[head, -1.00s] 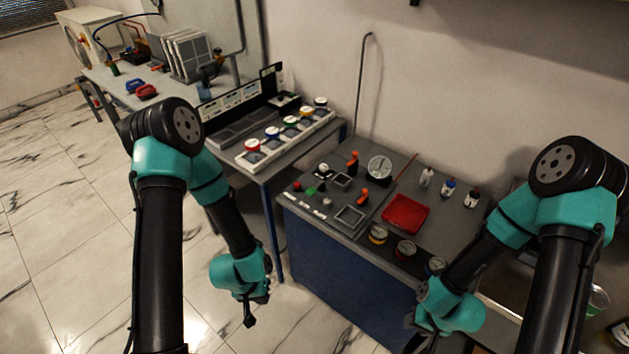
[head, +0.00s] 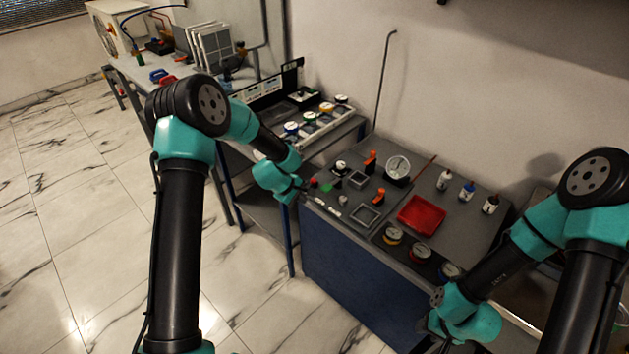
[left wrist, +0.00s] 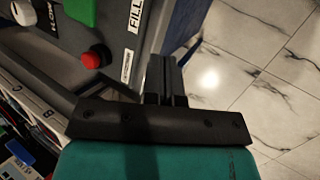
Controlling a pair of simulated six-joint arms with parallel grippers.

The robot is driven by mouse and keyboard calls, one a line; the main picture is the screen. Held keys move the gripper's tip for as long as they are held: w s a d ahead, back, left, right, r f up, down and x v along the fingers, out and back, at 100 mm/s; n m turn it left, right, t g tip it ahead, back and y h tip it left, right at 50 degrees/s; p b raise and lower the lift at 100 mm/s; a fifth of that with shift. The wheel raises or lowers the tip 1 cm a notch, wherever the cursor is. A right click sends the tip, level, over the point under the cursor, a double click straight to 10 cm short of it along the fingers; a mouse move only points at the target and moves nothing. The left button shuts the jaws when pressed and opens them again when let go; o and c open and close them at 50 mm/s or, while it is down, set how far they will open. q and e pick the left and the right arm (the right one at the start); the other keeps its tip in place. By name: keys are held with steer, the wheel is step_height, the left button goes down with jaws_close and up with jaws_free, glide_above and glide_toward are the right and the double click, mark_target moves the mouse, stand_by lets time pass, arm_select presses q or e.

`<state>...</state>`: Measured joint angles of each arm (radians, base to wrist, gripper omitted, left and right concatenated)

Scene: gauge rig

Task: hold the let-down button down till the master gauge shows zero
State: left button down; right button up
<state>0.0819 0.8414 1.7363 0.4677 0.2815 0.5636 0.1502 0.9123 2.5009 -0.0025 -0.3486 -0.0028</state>
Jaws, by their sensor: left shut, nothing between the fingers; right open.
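The red button (head: 314,182) sits at the panel's left edge, beside the green button (head: 326,187). In the left wrist view, the red button (left wrist: 93,59) stands beside a small label too small to read; the label near the green part (left wrist: 80,12) reads FILL. I take the red one as the let-down button. The master gauge (head: 398,167) is a white dial on the panel; its needle is too small to read. My left gripper (head: 302,188) is shut and empty, just left of the red button, apart from it in the wrist view. My right gripper (head: 440,342) is open at the bottom.
Another bench with gauges (head: 291,128) stands behind my left arm.

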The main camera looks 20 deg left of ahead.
mark_target(313, 181)
arm_select(q)
steer(key=w+d+r+n+t+h, duration=0.1)
steer(key=w+r+n+h, duration=0.1)
steer(key=w+r, duration=0.8)
steer(key=shift+w+d+r+n+t, duration=0.2)
steer(key=shift+d+r+n+t, duration=0.2)
steer(key=shift+r+n, duration=0.5)
steer(key=shift+f, duration=4.4)
steer(key=shift+f, duration=0.1)
steer(key=shift+f, duration=0.3)
steer(key=shift+f, duration=0.55)
stand_by(0.8)
